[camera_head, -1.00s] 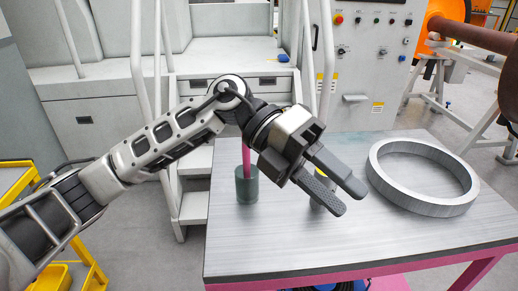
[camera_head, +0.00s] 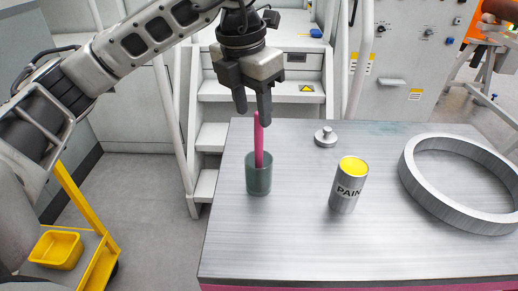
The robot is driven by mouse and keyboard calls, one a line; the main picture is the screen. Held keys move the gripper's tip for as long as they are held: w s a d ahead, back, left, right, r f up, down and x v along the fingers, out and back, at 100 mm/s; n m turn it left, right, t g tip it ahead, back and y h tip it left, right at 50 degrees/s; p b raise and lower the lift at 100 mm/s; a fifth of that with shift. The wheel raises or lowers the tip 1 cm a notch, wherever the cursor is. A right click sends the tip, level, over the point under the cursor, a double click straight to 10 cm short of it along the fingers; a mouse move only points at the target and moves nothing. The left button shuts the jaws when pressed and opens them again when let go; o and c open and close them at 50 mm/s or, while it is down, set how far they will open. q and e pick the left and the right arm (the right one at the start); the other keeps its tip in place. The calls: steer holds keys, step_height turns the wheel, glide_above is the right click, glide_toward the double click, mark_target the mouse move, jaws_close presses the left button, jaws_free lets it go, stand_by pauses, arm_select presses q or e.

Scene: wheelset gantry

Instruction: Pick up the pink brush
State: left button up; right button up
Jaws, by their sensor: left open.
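The pink brush (camera_head: 258,140) stands nearly upright in a grey-green cup (camera_head: 259,181) on the left part of the metal table; its lower end is hidden in the cup. My left gripper (camera_head: 253,113) is open and points down just above the brush. Its fingertips are close to the brush's top end; I cannot tell whether they are around it or behind it. My right gripper is not in view.
A paint can (camera_head: 346,190) with a yellow top stands right of the cup. A small metal knob-like part (camera_head: 325,137) lies behind it. A large metal ring (camera_head: 412,181) lies at the right. The table (camera_head: 300,240) is clear in front.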

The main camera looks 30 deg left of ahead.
mark_target(259, 133)
arm_select(q)
steer(key=shift+w+d+f+p, duration=0.1)
steer(key=shift+w+f+p, duration=0.15)
steer(key=shift+f, duration=0.9)
steer(key=shift+w+f+p, duration=0.1)
steer(key=shift+w+f, duration=0.2)
steer(key=shift+f, duration=0.85)
steer(key=shift+w+d+f+p, duration=0.1)
steer(key=shift+w+f+p, duration=0.15)
steer(key=shift+f, duration=0.9)
jaws_close()
